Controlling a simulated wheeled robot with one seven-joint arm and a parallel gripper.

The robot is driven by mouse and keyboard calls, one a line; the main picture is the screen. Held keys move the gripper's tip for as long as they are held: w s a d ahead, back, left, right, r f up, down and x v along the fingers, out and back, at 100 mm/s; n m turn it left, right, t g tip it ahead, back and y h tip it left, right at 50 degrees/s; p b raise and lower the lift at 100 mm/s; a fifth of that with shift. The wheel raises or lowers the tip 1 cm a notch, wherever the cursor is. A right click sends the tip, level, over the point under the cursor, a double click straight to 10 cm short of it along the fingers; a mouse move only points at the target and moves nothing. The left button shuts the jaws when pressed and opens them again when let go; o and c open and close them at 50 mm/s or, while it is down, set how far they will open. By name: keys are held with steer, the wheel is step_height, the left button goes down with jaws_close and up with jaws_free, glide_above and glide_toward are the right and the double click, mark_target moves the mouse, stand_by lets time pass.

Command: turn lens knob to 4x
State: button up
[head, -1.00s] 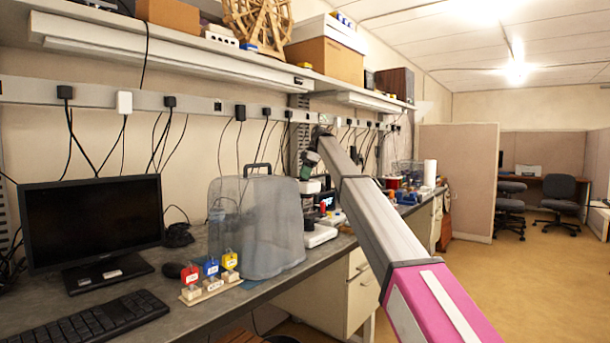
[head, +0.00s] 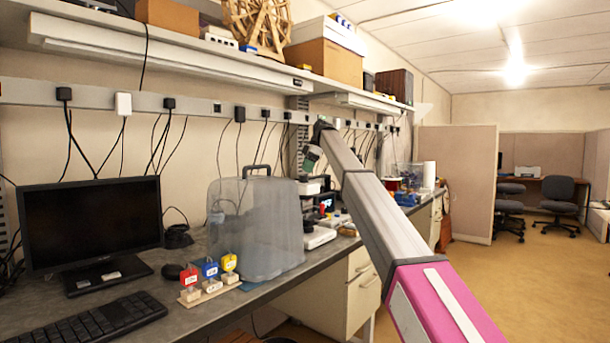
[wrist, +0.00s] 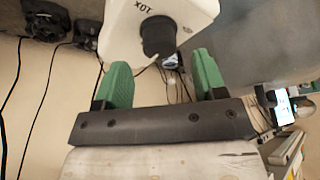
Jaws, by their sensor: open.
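The lens knob (wrist: 158,38) is a dark knob on a white microscope head (wrist: 185,14) at the top of the wrist view. A "10X" mark is printed on the white part beside the knob; I cannot read a 4x mark. My gripper (wrist: 158,72) is open, with its two green fingers apart. The knob lies beyond the fingertips, roughly in line with the gap between them, and I cannot tell whether they touch. In the head view, the white microscope (head: 318,236) stands on the bench, partly hidden behind a translucent cover. My gripper (head: 310,160) is above it.
The translucent grey cover (head: 255,230) with a handle stands left of the microscope. Red, blue and yellow tagged items (head: 210,268) sit in front of it. A monitor (head: 92,222) and keyboard (head: 85,322) are at the left. A shelf runs above the bench.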

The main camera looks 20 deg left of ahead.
steer(key=v, duration=0.7)
steer(key=shift+r, duration=0.1)
